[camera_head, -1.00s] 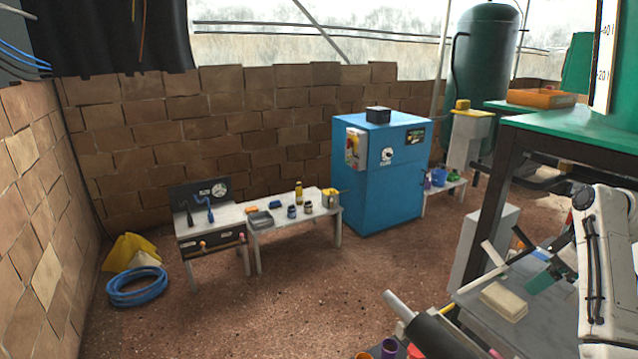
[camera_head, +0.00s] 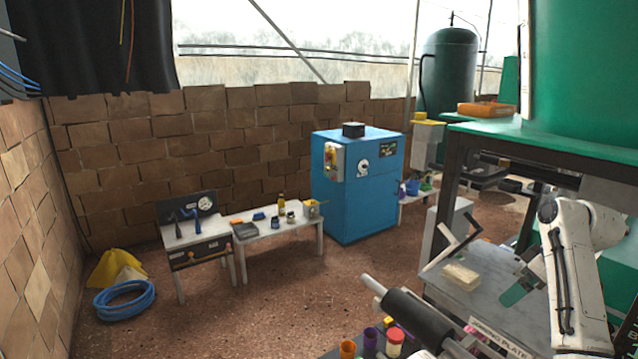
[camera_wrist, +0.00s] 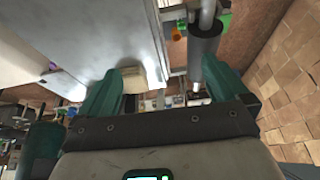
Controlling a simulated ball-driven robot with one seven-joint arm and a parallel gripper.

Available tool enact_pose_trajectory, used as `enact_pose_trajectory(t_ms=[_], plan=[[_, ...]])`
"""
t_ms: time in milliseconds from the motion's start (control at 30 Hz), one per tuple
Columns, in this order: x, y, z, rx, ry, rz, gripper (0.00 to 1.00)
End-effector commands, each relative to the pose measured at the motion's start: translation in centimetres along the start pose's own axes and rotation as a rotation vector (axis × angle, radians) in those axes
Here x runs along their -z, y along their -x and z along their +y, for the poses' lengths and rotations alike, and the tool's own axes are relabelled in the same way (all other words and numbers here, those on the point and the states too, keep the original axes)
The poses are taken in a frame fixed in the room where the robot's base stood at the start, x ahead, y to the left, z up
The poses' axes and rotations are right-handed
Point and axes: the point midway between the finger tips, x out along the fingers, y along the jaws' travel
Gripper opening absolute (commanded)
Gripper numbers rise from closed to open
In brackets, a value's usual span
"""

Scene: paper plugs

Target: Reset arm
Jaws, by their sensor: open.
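My white arm (camera_head: 572,265) stands bent at the right side of the head view. My gripper (camera_wrist: 165,78) fills the lower part of the wrist view, its two green fingers spread wide apart with nothing held between them. In the head view a green finger (camera_head: 521,285) shows beside the arm, above the grey metal surface; the rest of the gripper is hard to make out there. A cream block (camera_head: 461,276) lies on that surface to the left of the finger. In the wrist view a cream block (camera_wrist: 131,80) shows near the left finger.
A black roller (camera_head: 412,318) and several small coloured pots (camera_head: 395,343) are close at the bottom. A green-topped table (camera_head: 540,142) stands at the right. A blue cabinet (camera_head: 345,205) and low white bench (camera_head: 278,233) stand farther back. The floor (camera_head: 240,315) at centre-left is open.

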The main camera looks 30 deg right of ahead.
Motion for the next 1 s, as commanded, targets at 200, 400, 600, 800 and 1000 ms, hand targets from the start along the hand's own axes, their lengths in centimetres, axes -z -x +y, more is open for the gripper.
enact_pose_trajectory(t_ms=[200,400,600,800,1000], plan=[[0.8,-2.5,-2.7,0.005,-0.001,0.001,1.00],[1.5,-5.5,-6.3,0.010,-0.008,0.003,1.00],[1.9,-9.2,-11.9,0.015,-0.018,0.006,1.00],[0.7,-13.7,-21.0,0.018,-0.034,0.006,1.00],[-3.0,-16.0,-30.7,0.006,-0.052,0.012,1.00]])
